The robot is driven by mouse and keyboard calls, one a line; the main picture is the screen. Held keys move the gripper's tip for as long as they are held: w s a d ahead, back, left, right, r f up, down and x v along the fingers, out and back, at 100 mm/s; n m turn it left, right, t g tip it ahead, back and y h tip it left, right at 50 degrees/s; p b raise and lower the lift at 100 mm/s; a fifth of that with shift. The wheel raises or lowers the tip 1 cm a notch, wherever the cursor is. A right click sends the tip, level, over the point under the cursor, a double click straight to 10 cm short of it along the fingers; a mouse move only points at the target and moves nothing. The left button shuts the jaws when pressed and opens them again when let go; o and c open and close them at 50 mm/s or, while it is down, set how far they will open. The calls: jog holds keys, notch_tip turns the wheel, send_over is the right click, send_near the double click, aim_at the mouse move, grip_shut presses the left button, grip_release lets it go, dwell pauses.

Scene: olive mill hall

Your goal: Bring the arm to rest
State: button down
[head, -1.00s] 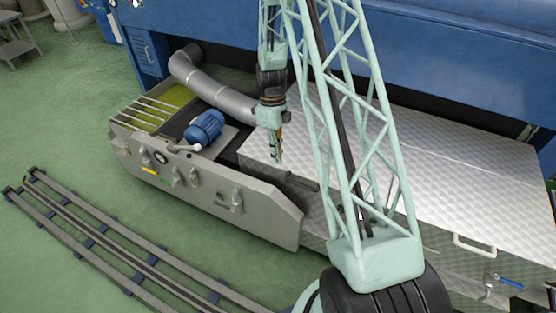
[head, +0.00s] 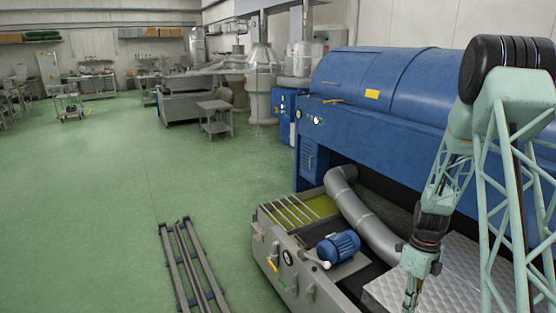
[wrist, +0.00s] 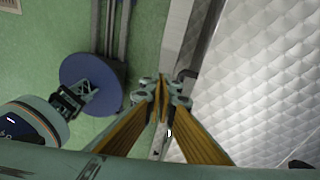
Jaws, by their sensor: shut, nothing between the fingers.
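My arm stands raised at the right of the head view, its pale green lattice links bent at a dark joint. My gripper (head: 411,296) hangs pointing down at the lower right, in front of the diamond-patterned metal cover (head: 458,262). In the wrist view my gripper (wrist: 161,90) has its fingertips together, with nothing between them.
A blue motor (head: 338,247) and a grey duct pipe (head: 362,215) lie left of my gripper, below the big blue machine (head: 385,125). Floor rails (head: 195,270) run at the lower left. A small table (head: 215,116) stands farther back. The green floor is widely clear.

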jog(key=s+a+r+n+t, duration=0.1)
jog(key=s+a+r+n, duration=0.3)
jog(key=r, duration=0.7)
jog(key=s+a+r+n+t+h, duration=0.15)
jog(key=a+r+n, duration=0.35)
jog(key=r, duration=0.7)
jog(key=s+a+r+n+y, duration=0.1)
jog(key=s+a+r+n, duration=0.35)
jog(key=r, duration=0.65)
jog(key=s+a+r+n+t, duration=0.1)
jog(key=s+a+r+n, duration=0.2)
jog(key=s, duration=0.5)
jog(key=s+a+r+n+t, duration=0.1)
jog(key=s+a+r+n, duration=0.2)
jog(key=s+r+n, duration=0.3)
jog(key=s+a+r+n+t, duration=0.1)
jog(key=s+a+r+n, duration=0.3)
jog(key=s, duration=0.7)
jog(key=shift+s+r+n+t, duration=0.25)
jog(key=shift+r+n+t, duration=0.1)
jog(key=shift+n, duration=1)
jog(key=shift+a, duration=0.1)
